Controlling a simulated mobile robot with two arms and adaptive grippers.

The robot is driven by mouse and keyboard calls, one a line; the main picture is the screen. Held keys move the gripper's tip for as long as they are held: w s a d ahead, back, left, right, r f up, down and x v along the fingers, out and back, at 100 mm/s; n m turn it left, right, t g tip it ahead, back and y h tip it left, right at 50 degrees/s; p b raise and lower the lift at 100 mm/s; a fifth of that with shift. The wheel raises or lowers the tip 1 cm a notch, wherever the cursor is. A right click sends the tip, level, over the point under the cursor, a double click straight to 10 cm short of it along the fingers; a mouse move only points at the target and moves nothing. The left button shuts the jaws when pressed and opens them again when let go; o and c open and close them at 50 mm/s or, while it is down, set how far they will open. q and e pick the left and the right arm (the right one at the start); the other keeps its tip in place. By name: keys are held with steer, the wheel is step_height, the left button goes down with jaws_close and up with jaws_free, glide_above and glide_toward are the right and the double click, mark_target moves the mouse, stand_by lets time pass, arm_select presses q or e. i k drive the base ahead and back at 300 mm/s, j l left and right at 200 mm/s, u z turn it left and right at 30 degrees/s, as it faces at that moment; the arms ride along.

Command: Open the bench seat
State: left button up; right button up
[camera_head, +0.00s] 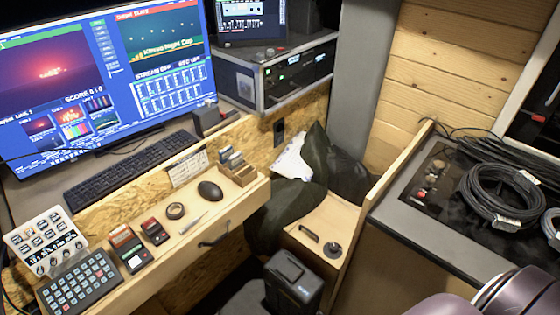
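The bench seat (316,262) is the light wooden box in the middle, between the desk and the grey-topped counter. Its flat top looks down and closed. A dark handle (309,234) lies on the top near the left edge, and a small round dark item (333,250) sits to its right. Dark fabric (283,207), perhaps a jacket or bag, covers the left and back of the seat, so its full outline is hidden. Neither of my grippers can be made out in the head view.
A black box-like object (292,282) stands in front of the seat. The desk drawer front with a handle (220,234) is to the left. The counter with coiled black cables (502,196) bounds the right. A rounded grey-purple shape (515,296) fills the bottom right corner.

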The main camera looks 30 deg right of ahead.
mark_target(334, 222)
steer(key=z, duration=0.35)
steer(key=i+j+z, duration=0.1)
steer(key=z, duration=0.25)
steer(key=j+z, duration=0.2)
steer(key=z, duration=0.15)
